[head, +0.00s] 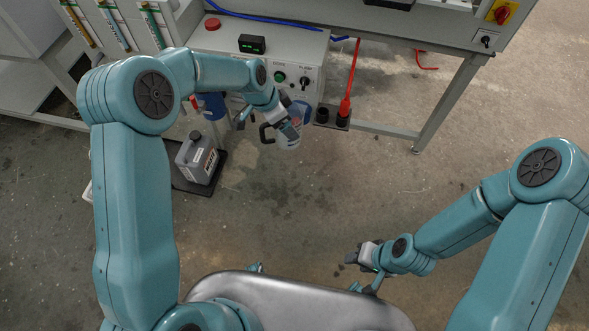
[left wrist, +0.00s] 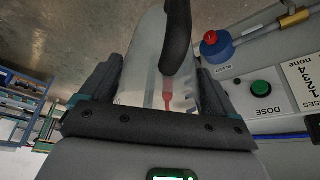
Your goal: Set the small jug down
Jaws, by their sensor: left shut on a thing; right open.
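The small jug (head: 288,136) is clear, with a dark handle. My left gripper (head: 287,122) is shut on it and holds it in front of the grey control box. In the left wrist view the jug (left wrist: 150,85) lies between the two dark fingers (left wrist: 155,88), with its black handle toward the camera. Its lower part is partly hidden by the gripper in that view. My right gripper (head: 363,262) is open and empty, low over the floor near my body.
A grey canister (head: 196,160) stands on a dark tray (head: 212,182) at the left. The control box (head: 300,82) has a green button (head: 280,76) and a black knob. A red wand (head: 346,105) stands in a dark holder (head: 332,118) to the jug's right. Open floor (head: 300,210) lies in front.

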